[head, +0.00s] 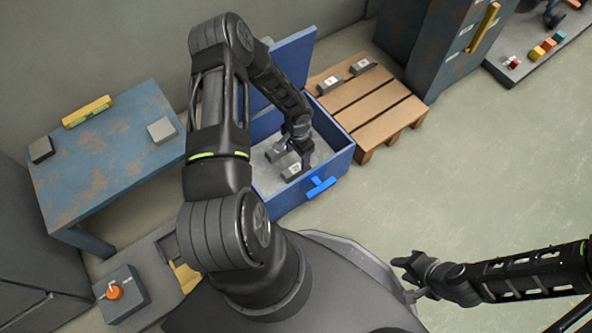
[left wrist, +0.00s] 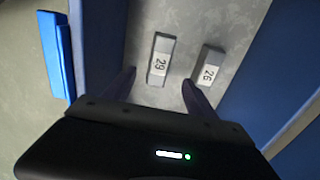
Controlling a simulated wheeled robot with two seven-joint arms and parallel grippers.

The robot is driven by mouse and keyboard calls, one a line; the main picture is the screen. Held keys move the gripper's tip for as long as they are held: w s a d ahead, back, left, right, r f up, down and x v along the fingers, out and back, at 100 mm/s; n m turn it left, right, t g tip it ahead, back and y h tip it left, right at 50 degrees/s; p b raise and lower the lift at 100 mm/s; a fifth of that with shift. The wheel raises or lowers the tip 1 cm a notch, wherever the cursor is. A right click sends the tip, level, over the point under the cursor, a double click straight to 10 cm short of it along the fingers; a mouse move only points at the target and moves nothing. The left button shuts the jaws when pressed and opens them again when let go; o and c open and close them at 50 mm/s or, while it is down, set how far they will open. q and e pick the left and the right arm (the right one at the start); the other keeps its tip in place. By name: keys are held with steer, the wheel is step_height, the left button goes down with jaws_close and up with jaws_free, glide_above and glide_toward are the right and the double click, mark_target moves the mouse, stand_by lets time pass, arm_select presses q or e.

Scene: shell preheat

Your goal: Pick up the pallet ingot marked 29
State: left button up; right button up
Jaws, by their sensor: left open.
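The ingot marked 29 (left wrist: 160,59) is a grey bar with a white label. It lies on the pale floor of the blue box (head: 340,166), beside the ingot marked 26 (left wrist: 208,67). In the head view the 29 ingot (head: 291,173) seems to be the one nearer the blue handle; the other ingot (head: 275,152) is partly hidden by my arm. My left gripper (head: 297,157) is inside the box. In the left wrist view its open, empty fingers (left wrist: 159,77) point toward the 29 ingot, one each side. My right gripper (head: 408,267) is outside, its jaws unclear.
A wooden pallet (head: 373,106) beside the box carries two ingots (head: 330,84) (head: 362,67), marks unreadable. The box's raised lid (head: 292,62) and walls surround my gripper. A blue table (head: 100,150) stands left. Open floor (head: 480,170) lies right.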

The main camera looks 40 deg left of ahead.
mark_target(296, 168)
arm_select(q)
steer(key=shift+f+b, duration=0.5)
steer(key=shift+f, duration=0.8)
steer(key=f+b, duration=0.2)
steer(key=f, duration=0.3)
steer(key=shift+s+f+b, duration=0.15)
steer(key=shift+s+b, duration=0.15)
steer(key=shift+b, duration=0.1)
jaws_close()
